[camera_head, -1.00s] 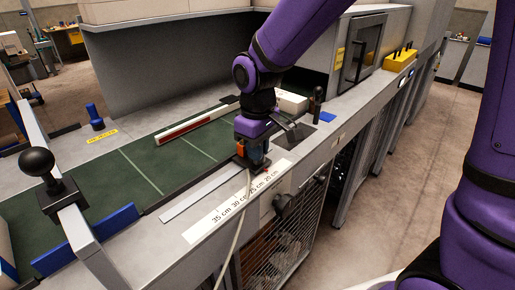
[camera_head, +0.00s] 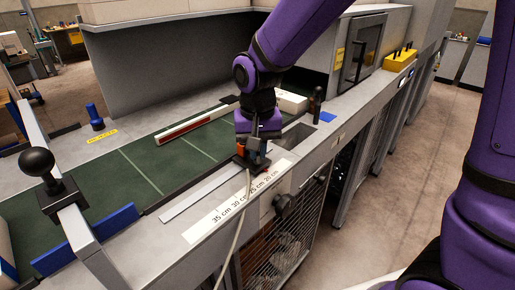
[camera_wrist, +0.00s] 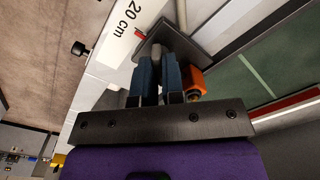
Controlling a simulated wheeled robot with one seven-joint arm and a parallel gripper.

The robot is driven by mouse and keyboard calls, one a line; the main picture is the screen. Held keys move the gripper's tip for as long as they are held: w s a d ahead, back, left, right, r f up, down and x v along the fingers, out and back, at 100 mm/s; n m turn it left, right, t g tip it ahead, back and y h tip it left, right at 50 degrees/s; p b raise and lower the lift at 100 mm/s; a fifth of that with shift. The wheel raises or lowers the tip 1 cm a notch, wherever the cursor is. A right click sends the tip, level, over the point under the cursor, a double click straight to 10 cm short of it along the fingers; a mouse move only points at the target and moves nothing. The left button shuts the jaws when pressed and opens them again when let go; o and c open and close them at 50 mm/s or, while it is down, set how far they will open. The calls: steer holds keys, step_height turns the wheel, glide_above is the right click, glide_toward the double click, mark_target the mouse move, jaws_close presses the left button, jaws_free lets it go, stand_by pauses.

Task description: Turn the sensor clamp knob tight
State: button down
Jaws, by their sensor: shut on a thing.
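The sensor clamp is a dark plate (camera_wrist: 180,35) beside the printed scale (camera_wrist: 125,32), near the 20 cm mark. An orange sensor body (camera_wrist: 190,80) sits on it, to the right of my fingers in the wrist view. My gripper (camera_wrist: 159,68) points down at the clamp, its two blue-grey fingers shut on the grey clamp knob (camera_wrist: 159,48). The fingers hide much of the knob. In the head view my gripper (camera_head: 252,155) is over the clamp at the belt's near edge, and the knob is hidden there.
The scale strip (camera_head: 230,208) runs along the front ledge, with a pale cable hanging past it. A green belt (camera_head: 140,165) lies behind. A black ball-topped lever (camera_head: 38,163) stands at left. A dark upright handle (camera_head: 317,103) and a front knob (camera_head: 284,204) are nearby.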

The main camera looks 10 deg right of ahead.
steer(key=shift+m, duration=0.5)
steer(key=c, duration=1.2)
jaws_free()
steer(key=shift+r, duration=0.1)
step_height(320, 180, up, 11)
steer(key=shift+f, duration=0.15)
steer(key=s+d+r+t, duration=0.1)
steer(key=s+d, duration=0.4)
steer(key=d, duration=0.1)
steer(key=s+d+r+n+t, duration=0.1)
steer(key=s+d+r+t, duration=0.1)
steer(key=s+d, duration=0.4)
steer(key=s+d+r+n+t, duration=0.1)
steer(key=s+d+r+t, duration=0.1)
steer(key=s+d, duration=0.4)
steer(key=shift+s+r, duration=0.2)
